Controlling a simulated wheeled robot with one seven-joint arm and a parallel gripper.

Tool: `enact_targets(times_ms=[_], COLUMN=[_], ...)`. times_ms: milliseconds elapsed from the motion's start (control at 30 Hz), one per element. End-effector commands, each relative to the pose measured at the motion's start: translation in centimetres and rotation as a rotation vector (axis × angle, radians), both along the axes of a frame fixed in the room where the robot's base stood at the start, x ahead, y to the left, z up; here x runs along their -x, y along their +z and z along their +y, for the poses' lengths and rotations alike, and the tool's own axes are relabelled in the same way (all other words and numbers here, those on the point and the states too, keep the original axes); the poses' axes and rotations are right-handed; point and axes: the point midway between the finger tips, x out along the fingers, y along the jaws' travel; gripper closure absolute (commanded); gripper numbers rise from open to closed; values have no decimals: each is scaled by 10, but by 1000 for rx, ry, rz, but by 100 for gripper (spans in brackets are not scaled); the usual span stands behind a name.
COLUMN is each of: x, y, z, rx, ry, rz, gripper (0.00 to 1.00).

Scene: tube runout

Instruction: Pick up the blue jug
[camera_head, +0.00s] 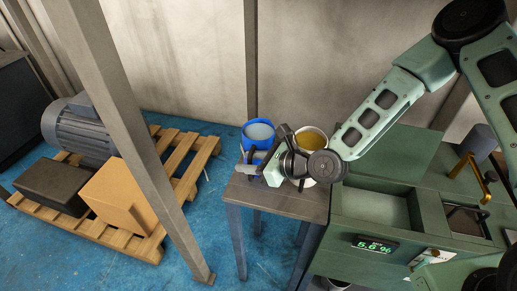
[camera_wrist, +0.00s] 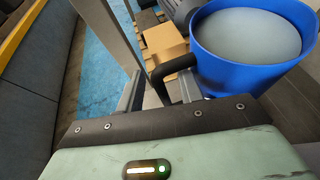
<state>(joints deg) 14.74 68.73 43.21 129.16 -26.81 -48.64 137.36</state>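The blue jug (camera_head: 257,143) stands upright on a small table (camera_head: 290,203), holding pale grey-blue contents. In the wrist view the jug (camera_wrist: 237,70) fills the upper right, and its dark handle (camera_wrist: 176,66) points left toward my gripper. My gripper (camera_head: 256,164) is at the near side of the jug in the head view. In the wrist view the fingers of my gripper (camera_wrist: 160,88) are apart, one on each side of the handle, with a gap showing at the left finger. The handle's lower end is hidden behind my gripper's body.
A pale container with yellow-brown contents (camera_head: 313,139) stands just right of the jug, partly hidden by my wrist. A green cabinet (camera_head: 380,235) with a lit display adjoins the table. A steel post (camera_head: 130,140) and a loaded wooden pallet (camera_head: 185,165) are left.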

Motion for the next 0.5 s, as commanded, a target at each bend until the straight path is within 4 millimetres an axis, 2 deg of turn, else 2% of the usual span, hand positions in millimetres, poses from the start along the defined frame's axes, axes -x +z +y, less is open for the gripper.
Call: enact_targets(times_ms=[67, 100, 200, 500], x=[0, 0, 0, -1], y=[0, 0, 0, 3], z=[0, 0, 0, 1], rx=[0, 0, 0, -2], ry=[0, 0, 0, 1], rz=[0, 0, 0, -7], gripper=[66, 77, 100, 100])
